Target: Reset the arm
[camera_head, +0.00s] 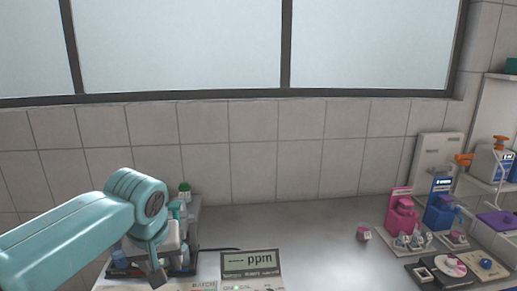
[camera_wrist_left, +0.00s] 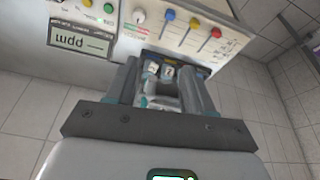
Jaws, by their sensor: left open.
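My left arm comes in from the left in the head view, and its gripper (camera_head: 158,276) hangs at the lower left in front of a group of bottles. In the left wrist view the two fingers of my left gripper (camera_wrist_left: 167,88) stand apart, with small bottles (camera_wrist_left: 160,70) showing between and beyond them. I see nothing held between the fingers. The gripper is near the ppm meter panel (camera_head: 250,263), which lies to its right in the head view and at the upper left of the wrist view. My right gripper is not in view.
The grey counter (camera_head: 310,240) is clear in the middle. A dark tray (camera_head: 455,270) lies at the front right. A tiled wall (camera_head: 250,150) stands behind.

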